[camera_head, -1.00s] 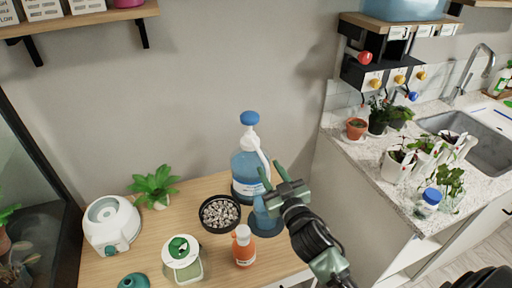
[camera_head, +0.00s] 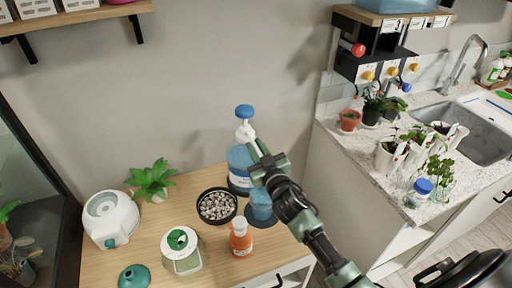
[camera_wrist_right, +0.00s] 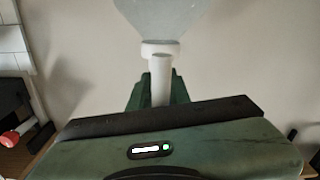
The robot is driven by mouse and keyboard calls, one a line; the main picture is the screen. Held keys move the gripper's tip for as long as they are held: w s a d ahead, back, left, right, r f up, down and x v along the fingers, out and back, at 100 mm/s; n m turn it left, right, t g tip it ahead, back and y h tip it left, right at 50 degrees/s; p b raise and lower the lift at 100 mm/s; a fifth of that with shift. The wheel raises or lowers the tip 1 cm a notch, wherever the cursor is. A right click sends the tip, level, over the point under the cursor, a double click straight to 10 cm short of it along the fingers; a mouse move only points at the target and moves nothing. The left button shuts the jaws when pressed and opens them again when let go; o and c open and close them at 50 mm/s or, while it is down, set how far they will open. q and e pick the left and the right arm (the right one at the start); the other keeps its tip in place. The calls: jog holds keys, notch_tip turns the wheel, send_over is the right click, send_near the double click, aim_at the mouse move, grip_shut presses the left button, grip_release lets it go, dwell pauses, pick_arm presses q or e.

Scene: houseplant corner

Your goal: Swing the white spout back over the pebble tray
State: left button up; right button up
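The blue pump bottle (camera_head: 238,163) stands upright on the wooden table, with a blue knob (camera_head: 244,111) on top and a white spout (camera_head: 248,132) below it. In the right wrist view the white spout (camera_wrist_right: 160,78) runs between my green fingers, which sit close on both sides. My right gripper (camera_head: 257,151) appears shut on it and covers most of the spout in the head view. The round dark pebble tray (camera_head: 232,218), full of grey pebbles, sits in front of and left of the bottle. My left gripper is out of view.
A blue container (camera_head: 260,206) and an orange bottle (camera_head: 240,240) stand close by in front. A green-lidded jar (camera_head: 182,262), a white appliance (camera_head: 110,220) and a plant (camera_head: 152,178) are on the left. A counter with pots and a sink (camera_head: 480,135) is on the right.

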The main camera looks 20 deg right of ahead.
grip_shut()
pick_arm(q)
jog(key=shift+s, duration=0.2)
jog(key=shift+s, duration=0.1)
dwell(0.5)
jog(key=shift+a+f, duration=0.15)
pick_arm(e)
jog(key=shift+w+d, duration=0.1)
